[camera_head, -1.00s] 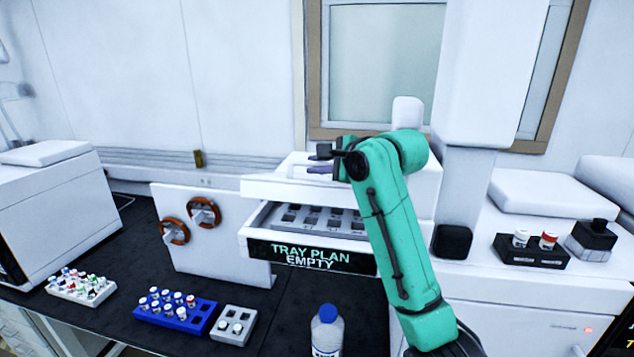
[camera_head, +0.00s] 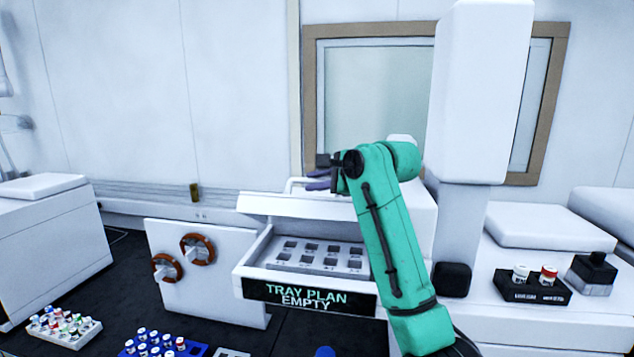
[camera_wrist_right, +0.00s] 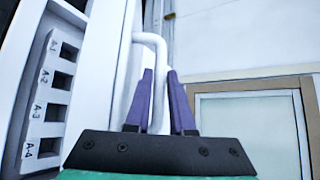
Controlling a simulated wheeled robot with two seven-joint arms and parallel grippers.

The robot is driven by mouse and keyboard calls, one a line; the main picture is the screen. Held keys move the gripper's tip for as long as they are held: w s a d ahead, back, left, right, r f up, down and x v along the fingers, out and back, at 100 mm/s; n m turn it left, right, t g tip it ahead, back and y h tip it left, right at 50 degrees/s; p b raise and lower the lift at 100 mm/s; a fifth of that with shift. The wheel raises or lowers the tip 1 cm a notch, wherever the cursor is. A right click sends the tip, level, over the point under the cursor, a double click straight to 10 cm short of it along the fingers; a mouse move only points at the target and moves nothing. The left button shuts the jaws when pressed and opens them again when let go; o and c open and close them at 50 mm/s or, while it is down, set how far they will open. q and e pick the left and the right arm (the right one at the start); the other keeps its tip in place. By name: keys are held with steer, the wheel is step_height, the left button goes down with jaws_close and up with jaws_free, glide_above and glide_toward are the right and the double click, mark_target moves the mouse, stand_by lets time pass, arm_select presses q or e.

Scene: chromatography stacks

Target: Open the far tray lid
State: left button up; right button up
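The white tray lid (camera_head: 300,208) is raised at its front edge and tilted over the open tray drawer (camera_head: 262,247). The drawer has rows of dark square wells and a black front panel reading TRAY PLAN EMPTY. My right gripper (camera_head: 318,180) is at the lid's top. In the right wrist view its purple fingers (camera_wrist_right: 160,90) are on either side of the white lid handle (camera_wrist_right: 158,115), closed on it. The wells marked A-1 to A-4 (camera_wrist_right: 50,105) show at the left there. My arm hides the right part of the lid and drawer. My left gripper is out of view.
A white panel with two brown ring knobs (camera_head: 197,249) stands left of the drawer. Vial racks, one blue (camera_head: 194,350), sit at the front left. A black holder (camera_head: 530,290) with two vials is on the right. A white column (camera_head: 465,225) rises behind my arm.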

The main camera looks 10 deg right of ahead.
mark_target(335, 203)
steer(key=shift+w+a+f, duration=0.1)
steer(key=shift+w+a, duration=0.1)
steer(key=shift+s+d+b, duration=0.25)
steer(key=shift+s+b, duration=0.05)
steer(key=shift+b, duration=0.1)
steer(key=b+v, duration=0.4)
steer(key=v, duration=0.2)
steer(key=shift+s+d, duration=0.15)
steer(key=shift+s, duration=0.05)
steer(key=b+v, duration=0.2)
steer(key=v, duration=0.5)
steer(key=shift+r, duration=0.3)
